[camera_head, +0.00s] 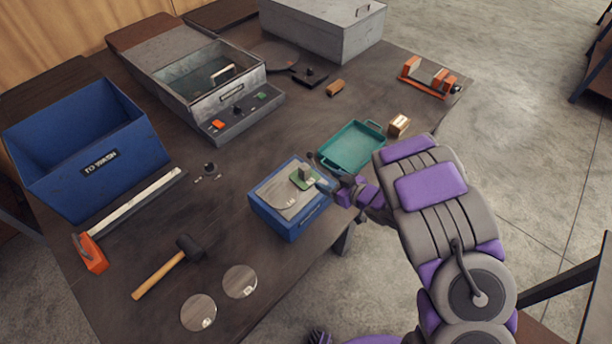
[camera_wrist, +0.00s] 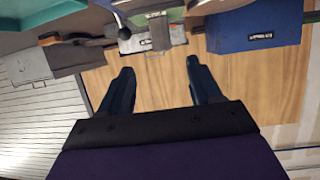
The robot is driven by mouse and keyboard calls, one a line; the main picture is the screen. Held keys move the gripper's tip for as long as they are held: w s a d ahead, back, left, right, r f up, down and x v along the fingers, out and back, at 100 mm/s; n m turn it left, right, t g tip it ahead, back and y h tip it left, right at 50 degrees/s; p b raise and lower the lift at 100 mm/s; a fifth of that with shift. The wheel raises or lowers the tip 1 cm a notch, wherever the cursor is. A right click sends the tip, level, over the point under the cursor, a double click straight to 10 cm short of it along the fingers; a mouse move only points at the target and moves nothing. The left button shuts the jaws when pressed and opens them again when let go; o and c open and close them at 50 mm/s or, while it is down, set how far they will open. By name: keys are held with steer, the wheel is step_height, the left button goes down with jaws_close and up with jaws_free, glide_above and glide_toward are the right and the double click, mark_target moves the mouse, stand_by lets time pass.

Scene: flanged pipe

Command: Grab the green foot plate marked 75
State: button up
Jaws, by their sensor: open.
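The green foot plate (camera_head: 304,180) lies on the grey top of a small blue box (camera_head: 287,222), near the table's front edge. A grey block stands up from the plate. I cannot read any number on it. My gripper (camera_head: 330,188) is just right of the plate in the head view, close to it; contact cannot be judged. In the wrist view the picture is upside down; my gripper (camera_wrist: 162,75) has its two dark fingers wide apart with nothing between them. The green plate (camera_wrist: 152,13) shows at the top edge there, partly cut off, beyond the fingertips.
A teal tray (camera_head: 351,148) stands right behind the blue box, with a brass block (camera_head: 399,125) beside it. A mallet (camera_head: 168,266) and two clear discs (camera_head: 198,312) lie left. A blue bin (camera_head: 88,150) and a grey machine (camera_head: 222,108) stand farther back.

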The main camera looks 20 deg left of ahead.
mark_target(308, 171)
steer(key=b+x, duration=0.1)
steer(key=x, duration=0.7)
steer(key=shift+s+a+f, duration=0.1)
steer(key=shift+a+f, duration=0.05)
steer(key=shift+a, duration=0.1)
steer(key=shift+w+a+f, duration=0.1)
steer(key=shift+w+a, duration=0.1)
steer(key=shift+w, duration=0.1)
steer(key=b+x, duration=0.1)
steer(key=x, duration=0.4)
steer(key=shift+s+a+f+b, duration=0.1)
steer(key=shift+a+b, duration=0.15)
steer(key=shift+b, duration=0.15)
steer(key=shift+d, duration=0.1)
steer(key=shift+c, duration=0.3)
steer(key=shift+d, duration=0.2)
steer(key=c, duration=0.3)
steer(key=shift+a, duration=0.15)
jaws_close()
